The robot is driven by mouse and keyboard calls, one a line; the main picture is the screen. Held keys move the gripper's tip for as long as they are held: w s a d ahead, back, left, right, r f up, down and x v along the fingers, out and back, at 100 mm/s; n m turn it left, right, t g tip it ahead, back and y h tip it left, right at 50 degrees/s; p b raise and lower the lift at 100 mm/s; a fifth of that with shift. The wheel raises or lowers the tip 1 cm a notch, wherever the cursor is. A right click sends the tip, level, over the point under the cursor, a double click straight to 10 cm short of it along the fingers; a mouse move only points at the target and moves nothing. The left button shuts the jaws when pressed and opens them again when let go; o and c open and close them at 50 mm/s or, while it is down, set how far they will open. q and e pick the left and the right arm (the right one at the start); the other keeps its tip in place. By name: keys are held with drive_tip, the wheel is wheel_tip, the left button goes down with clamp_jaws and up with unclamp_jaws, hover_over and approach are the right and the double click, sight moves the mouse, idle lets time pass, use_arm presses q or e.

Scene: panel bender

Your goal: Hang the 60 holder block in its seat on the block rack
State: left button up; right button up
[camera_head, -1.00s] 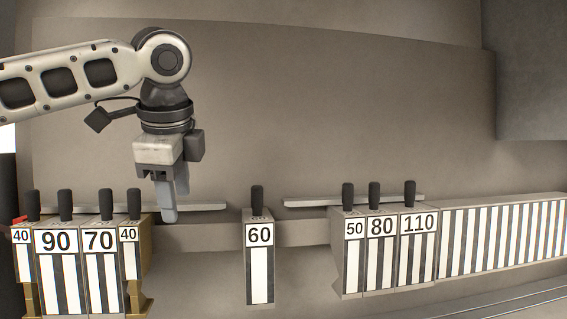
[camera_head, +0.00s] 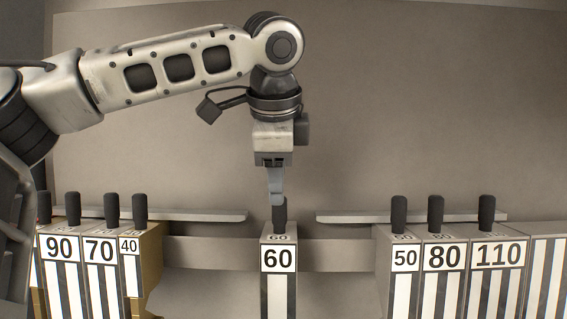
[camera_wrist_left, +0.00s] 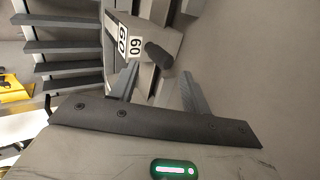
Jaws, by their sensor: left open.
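The 60 holder block (camera_head: 278,259) stands upright, alone between two groups of blocks, striped face toward me and black handle (camera_head: 280,216) on top. My left gripper (camera_head: 276,200) points down at that handle in the head view, open. The fingers overlap the handle's top in the picture. In the left wrist view the black handle (camera_wrist_left: 158,56) lies just beyond the two open fingertips (camera_wrist_left: 158,84), roughly between them, and the block's "60" label (camera_wrist_left: 135,45) shows. I cannot tell which part is the block rack or its seat. My right gripper is not in view.
Blocks 90 (camera_head: 60,249), 70 (camera_head: 100,250) and 40 (camera_head: 129,247) stand at left beside a tan bracket (camera_head: 150,265). Blocks 50 (camera_head: 405,258), 80 (camera_head: 444,256) and 110 (camera_head: 498,254) stand at right. Gaps flank the 60 block. Narrow ledges (camera_head: 200,215) run behind.

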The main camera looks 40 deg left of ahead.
use_arm(q)
hover_over(278, 233)
wheel_tip(278, 233, down, 4)
drive_tip(key=shift+f, duration=0.25)
drive_tip(key=shift+x, duration=0.95)
drive_tip(key=shift+s+d+f, duration=0.1)
drive_tip(key=shift+f, duration=0.05)
drive_tip(key=shift+f, duration=0.1)
drive_tip(key=c, duration=0.5)
drive_tip(key=shift+r, duration=0.8)
drive_tip(key=shift+c, duration=0.6)
drive_tip(key=shift+w+r, duration=0.2)
drive_tip(key=shift+r, duration=1.3)
